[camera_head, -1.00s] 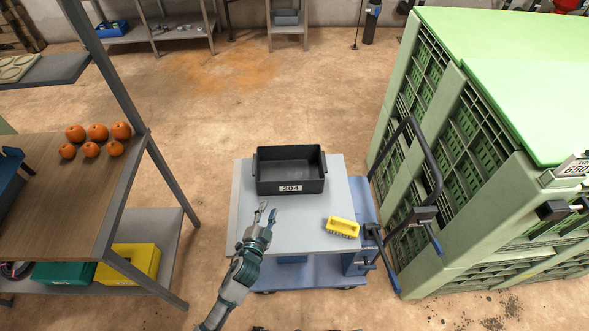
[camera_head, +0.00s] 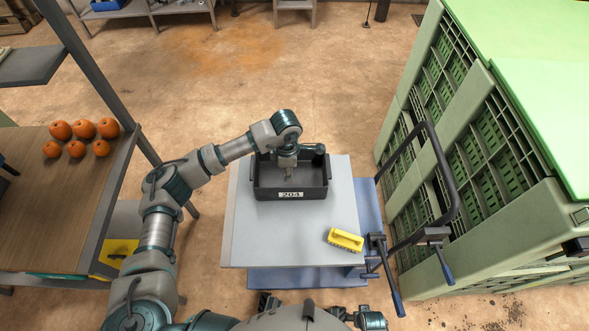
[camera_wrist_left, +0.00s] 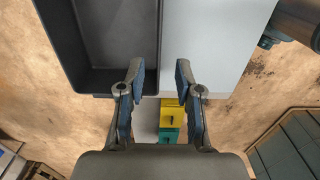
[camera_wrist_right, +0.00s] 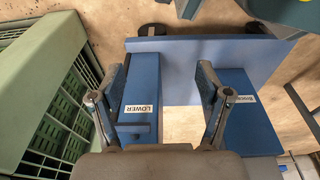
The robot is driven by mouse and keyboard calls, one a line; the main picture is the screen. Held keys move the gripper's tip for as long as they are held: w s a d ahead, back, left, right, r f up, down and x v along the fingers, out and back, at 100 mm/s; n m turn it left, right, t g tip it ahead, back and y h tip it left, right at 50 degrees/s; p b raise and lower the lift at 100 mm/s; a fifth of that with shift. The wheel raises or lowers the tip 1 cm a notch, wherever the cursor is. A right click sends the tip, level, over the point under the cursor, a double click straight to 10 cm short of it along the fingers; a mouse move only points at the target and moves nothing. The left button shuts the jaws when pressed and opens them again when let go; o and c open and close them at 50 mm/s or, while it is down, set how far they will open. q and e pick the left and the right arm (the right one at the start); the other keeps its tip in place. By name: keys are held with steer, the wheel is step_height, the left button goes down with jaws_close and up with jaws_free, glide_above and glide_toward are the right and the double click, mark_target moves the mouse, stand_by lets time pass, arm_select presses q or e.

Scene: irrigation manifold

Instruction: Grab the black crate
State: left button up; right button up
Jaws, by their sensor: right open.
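The black crate (camera_head: 262,193) is an open rectangular box with a "204" label on its front. It sits upright on the grey cart top (camera_head: 245,235). My left gripper (camera_head: 288,172) hangs over the crate from above in the head view. In the left wrist view its fingers (camera_wrist_left: 160,80) are open, one on each side of the line of a wall of the crate (camera_wrist_left: 112,35). I cannot tell how far above the rim they are. My right gripper (camera_wrist_right: 160,90) is open and empty in the right wrist view, facing the cart's blue parts.
A yellow brush (camera_head: 345,239) lies on the cart top at the front right. The cart's black handle (camera_head: 447,180) stands at its right, near tall green crates (camera_head: 480,150). A wooden-topped table (camera_head: 60,210) with oranges (camera_head: 84,128) is at the left.

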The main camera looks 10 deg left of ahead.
arm_select(q)
step_height(320, 180, down, 5)
glide_above(291, 199)
steer(key=f, duration=0.6)
steer(key=shift+a+f+b, duration=0.2)
steer(key=shift+a+b, duration=0.05)
steer(key=shift+b, duration=0.05)
steer(key=shift+f, duration=0.55)
steer(key=f, duration=0.3)
steer(key=shift+w+d+f, duration=0.15)
steer(key=shift+d+f, duration=0.1)
steer(key=shift+f, duration=0.6)
arm_select(e)
steer(key=shift+w+r, duration=0.2)
steer(key=shift+r, duration=0.4)
steer(key=shift+w+r, duration=0.15)
steer(key=shift+r, duration=0.45)
steer(key=shift+s, duration=0.1)
arm_select(q)
steer(key=shift+r, duration=0.1)
jaws_close()
arm_select(e)
steer(key=shift+s+f, duration=0.15)
steer(key=shift+s, duration=0.1)
